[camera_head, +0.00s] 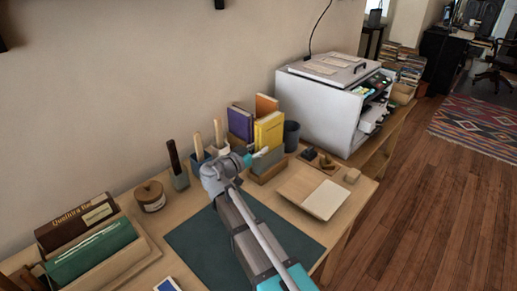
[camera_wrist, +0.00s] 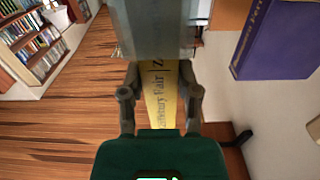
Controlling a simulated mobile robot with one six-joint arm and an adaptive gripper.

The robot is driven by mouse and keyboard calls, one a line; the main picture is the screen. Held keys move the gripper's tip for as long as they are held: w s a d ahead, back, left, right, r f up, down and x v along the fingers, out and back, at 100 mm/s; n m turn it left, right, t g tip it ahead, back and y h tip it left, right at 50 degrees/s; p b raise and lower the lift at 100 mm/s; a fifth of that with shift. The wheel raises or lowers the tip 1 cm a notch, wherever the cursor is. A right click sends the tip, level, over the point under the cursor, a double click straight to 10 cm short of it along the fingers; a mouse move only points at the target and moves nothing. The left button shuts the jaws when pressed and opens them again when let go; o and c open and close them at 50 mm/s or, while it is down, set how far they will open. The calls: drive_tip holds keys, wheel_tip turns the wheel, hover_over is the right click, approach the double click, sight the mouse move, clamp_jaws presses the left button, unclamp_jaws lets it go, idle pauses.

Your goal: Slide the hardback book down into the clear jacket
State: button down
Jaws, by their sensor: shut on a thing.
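The yellow hardback book (camera_head: 268,131) stands upright beyond my gripper (camera_head: 254,158) in the head view. In the wrist view, my gripper (camera_wrist: 160,95) has its two fingers on either side of the yellow book (camera_wrist: 158,100), whose lettered spine faces the camera. The gripper is shut on this book. A see-through, grey-blue sheet or sleeve, seemingly the clear jacket (camera_wrist: 153,32), lies just beyond the fingertips and covers the far part of the book's outline. Whether the book's edge is inside its mouth cannot be told.
A purple book (camera_head: 240,123) and an orange book (camera_head: 266,105) stand close behind. The purple book (camera_wrist: 278,40) is near the right side in the wrist view. A dark cup (camera_head: 291,136) and a white machine (camera_head: 325,105) stand to the right. A green mat (camera_head: 195,240) covers the table's front.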

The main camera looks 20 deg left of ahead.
drive_tip(key=shift+f+b, duration=1.05)
drive_tip(key=shift+f, duration=0.05)
drive_tip(key=shift+c, duration=1.3)
unclamp_jaws()
drive_tip(key=shift+s+a, duration=0.1)
drive_tip(key=shift+s, duration=0.05)
drive_tip(key=v, duration=1.1)
drive_tip(key=shift+s+a, duration=0.15)
drive_tip(key=shift+s, duration=0.2)
drive_tip(key=shift+r, duration=0.1)
